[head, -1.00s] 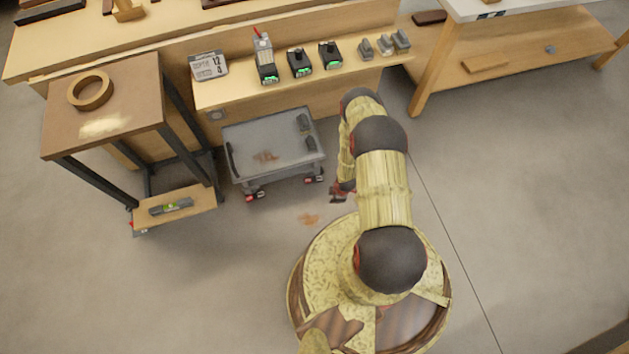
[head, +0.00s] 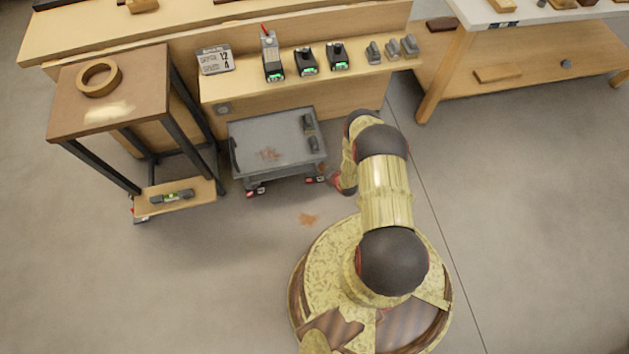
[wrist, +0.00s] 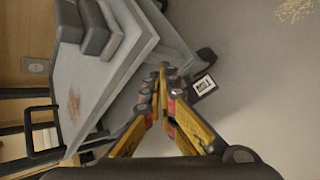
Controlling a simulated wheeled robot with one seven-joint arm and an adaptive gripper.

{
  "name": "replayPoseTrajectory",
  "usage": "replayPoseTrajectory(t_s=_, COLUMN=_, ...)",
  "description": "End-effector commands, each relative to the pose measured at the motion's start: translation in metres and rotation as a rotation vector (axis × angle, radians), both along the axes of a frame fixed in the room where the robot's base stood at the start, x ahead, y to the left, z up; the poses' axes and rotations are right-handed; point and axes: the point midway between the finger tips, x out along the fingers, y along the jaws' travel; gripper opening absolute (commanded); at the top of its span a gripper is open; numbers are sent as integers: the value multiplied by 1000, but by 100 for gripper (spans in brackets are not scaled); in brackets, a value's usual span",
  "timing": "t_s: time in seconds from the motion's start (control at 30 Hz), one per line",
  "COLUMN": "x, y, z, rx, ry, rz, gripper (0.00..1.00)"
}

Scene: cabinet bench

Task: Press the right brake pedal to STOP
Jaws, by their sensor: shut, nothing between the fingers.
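The grey cart (head: 234,172) stands on the floor below the bench. Small red pedal parts show at its front left caster (head: 256,191) and front right caster (head: 315,180). My gripper (wrist: 162,78) is shut and empty in the wrist view, its fingertips close together beside the cart's edge. A small dark plate with a white label (wrist: 204,86) lies just right of the fingertips, near a black caster (wrist: 207,57); its marking is unreadable and I cannot tell if it is the pedal. In the head view my arm mostly hides the gripper, close to the right caster.
A side table (head: 65,118) with a ring (head: 99,78) and low shelf stands left. Another bench (head: 432,85) is at right.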

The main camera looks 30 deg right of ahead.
Motion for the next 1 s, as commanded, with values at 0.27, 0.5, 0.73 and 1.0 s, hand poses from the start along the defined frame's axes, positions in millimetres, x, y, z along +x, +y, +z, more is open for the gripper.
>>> replayPoseTrajectory(t_s=0.27, x=0, y=1, z=-6, rx=2, ry=1, rz=-1, gripper=0)
replayPoseTrajectory(t_s=0.5, x=1, y=7, z=-35, rx=2, ry=2, rz=0, gripper=0)
replayPoseTrajectory(t_s=0.73, x=3, y=12, z=-64, rx=2, ry=1, rz=-2, gripper=0)
replayPoseTrajectory(t_s=1.0, x=5, y=17, z=-82, rx=2, ry=1, rz=-1, gripper=0)
